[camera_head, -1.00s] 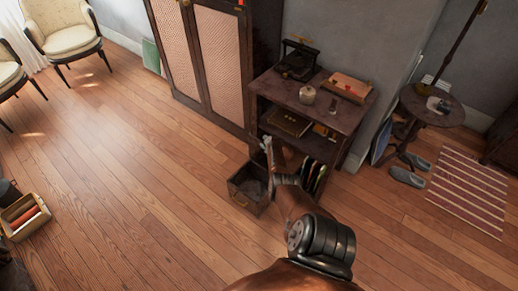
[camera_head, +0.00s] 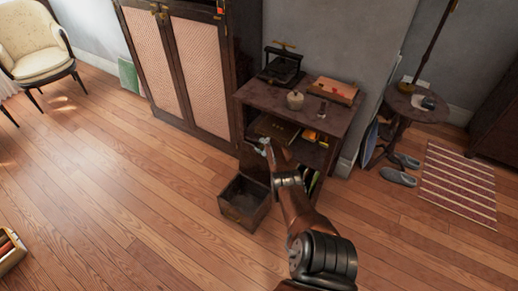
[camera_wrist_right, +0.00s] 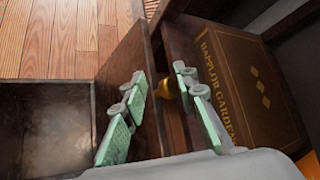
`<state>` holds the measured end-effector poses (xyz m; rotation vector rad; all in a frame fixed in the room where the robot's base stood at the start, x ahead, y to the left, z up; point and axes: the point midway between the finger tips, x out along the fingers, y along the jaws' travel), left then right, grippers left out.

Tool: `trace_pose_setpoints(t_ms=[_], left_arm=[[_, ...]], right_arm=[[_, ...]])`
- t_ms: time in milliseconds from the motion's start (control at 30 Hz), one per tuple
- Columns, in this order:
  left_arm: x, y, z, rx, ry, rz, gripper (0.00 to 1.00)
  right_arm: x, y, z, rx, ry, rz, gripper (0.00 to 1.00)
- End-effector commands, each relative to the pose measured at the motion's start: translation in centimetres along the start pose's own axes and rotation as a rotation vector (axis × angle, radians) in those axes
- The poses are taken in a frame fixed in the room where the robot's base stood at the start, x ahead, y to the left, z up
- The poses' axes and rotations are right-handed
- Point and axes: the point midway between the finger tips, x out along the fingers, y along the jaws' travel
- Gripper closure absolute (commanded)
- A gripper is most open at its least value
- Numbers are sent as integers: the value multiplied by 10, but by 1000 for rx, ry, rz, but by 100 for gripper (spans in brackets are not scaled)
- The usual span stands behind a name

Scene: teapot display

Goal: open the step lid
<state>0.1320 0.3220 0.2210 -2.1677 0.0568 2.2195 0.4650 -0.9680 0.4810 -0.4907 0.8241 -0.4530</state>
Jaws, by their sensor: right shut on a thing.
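The step is a dark wooden box (camera_head: 235,209) on the floor in front of the shelf, its top open and its grey inside showing. It is at the left in the right wrist view (camera_wrist_right: 48,125). The step lid (camera_wrist_right: 128,60) stands raised at the box's side nearest the shelf. A brass knob (camera_wrist_right: 184,90) shows between the fingers, partly hidden. My right gripper (camera_head: 262,147) is over the lid, and in the wrist view its green-padded fingers (camera_wrist_right: 162,107) are on either side of the lid's edge, shut on it. My left gripper is not in view.
A small shelf table (camera_head: 268,98) stands close behind, with a white pot (camera_head: 295,100) and a wooden box (camera_head: 334,90) on top. A large brown book (camera_wrist_right: 250,80) lies on its lower shelf near my fingers. A tall cabinet (camera_head: 180,70) is to the left.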

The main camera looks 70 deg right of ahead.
Motion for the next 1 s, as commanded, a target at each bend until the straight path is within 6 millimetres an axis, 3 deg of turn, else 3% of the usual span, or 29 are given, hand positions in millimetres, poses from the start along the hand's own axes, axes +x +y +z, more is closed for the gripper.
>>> trace_pose_setpoints(t_ms=[33, 400, 433, 500, 1000], left_arm=[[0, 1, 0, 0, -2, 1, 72], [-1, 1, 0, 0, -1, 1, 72], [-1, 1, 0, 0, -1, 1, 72], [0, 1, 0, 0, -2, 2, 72], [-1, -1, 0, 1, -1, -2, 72]], right_arm=[[2, 11, -4, 6, 3, 14, 100], [2, 11, -6, 7, 5, 16, 100], [2, 11, -6, 7, 5, 16, 71], [2, 11, -6, 7, 5, 15, 66], [0, 4, -4, 5, 2, 6, 66]])
